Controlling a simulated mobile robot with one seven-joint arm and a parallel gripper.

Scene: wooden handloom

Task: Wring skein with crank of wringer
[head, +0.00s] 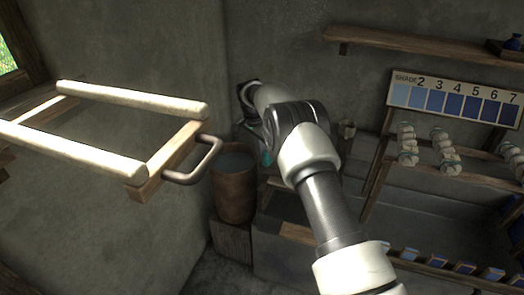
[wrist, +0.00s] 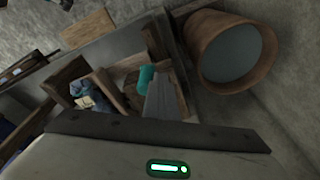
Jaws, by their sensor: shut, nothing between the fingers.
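My gripper (head: 250,112) reaches away over the back corner in the head view, its fingertips mostly hidden behind my own wrist. In the wrist view my gripper (wrist: 160,88) shows as a narrow grey wedge, shut and empty. A teal grip (wrist: 147,77), perhaps the wringer's crank handle, lies just beside the fingertips; I cannot tell whether they touch. A bit of teal also shows under my wrist in the head view (head: 266,158). Wooden parts (wrist: 113,92) around it may be the wringer. A blue bundle (wrist: 88,92), possibly the skein, lies among the wood.
A round wooden tub (head: 235,190) of liquid stands close by on a block. A wooden frame with pale bars (head: 140,98) and a metal handle (head: 200,165) juts in at left. Pale skeins (head: 445,150) hang on a rack at right, below a numbered blue colour chart (head: 455,99).

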